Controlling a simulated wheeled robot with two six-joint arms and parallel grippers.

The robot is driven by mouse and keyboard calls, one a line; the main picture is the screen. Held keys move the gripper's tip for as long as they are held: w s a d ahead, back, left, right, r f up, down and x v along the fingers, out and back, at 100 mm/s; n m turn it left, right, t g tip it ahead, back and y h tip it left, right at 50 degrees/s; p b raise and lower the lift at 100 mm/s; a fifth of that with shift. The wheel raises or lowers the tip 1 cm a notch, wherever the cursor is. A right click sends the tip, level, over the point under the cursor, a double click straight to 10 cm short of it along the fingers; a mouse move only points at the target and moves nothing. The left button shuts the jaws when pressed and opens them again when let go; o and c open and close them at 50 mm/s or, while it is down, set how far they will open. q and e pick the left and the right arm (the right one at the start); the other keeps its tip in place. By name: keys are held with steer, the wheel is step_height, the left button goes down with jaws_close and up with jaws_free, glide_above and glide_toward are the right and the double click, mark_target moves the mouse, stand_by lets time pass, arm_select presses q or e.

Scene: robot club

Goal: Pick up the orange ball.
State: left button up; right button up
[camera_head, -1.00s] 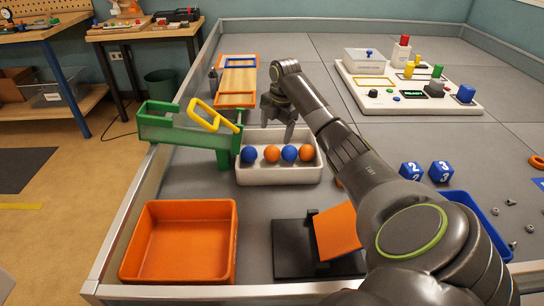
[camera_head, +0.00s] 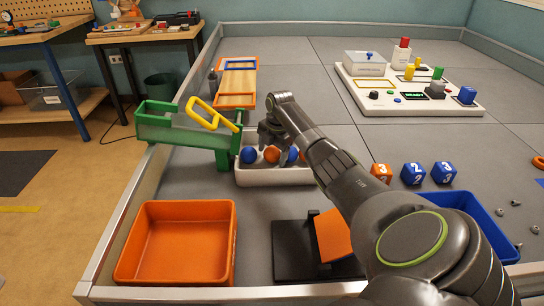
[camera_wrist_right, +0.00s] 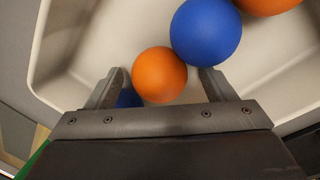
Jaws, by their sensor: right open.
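One orange ball (camera_head: 271,155) is directly below my right gripper (camera_head: 272,138). In the right wrist view this orange ball (camera_wrist_right: 159,74) sits between the open fingers of my right gripper (camera_wrist_right: 160,88), with nothing held. A blue ball (camera_wrist_right: 206,29) touches or nearly touches it near the right finger. The other blue ball (camera_wrist_right: 128,98) is partly hidden by the left finger. The second orange ball (camera_wrist_right: 266,3) shows at the top edge. My left gripper is not seen.
A green chute (camera_head: 180,128) with a yellow handle (camera_head: 212,114) stands left of the tray. An orange bin (camera_head: 178,242) and a black stand with an orange plate (camera_head: 333,236) are in front. Numbered cubes (camera_head: 413,173) and a blue bin (camera_head: 462,210) lie right.

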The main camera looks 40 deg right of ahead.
mark_target(272, 148)
steer(key=shift+c, duration=0.2)
steer(key=c, duration=1)
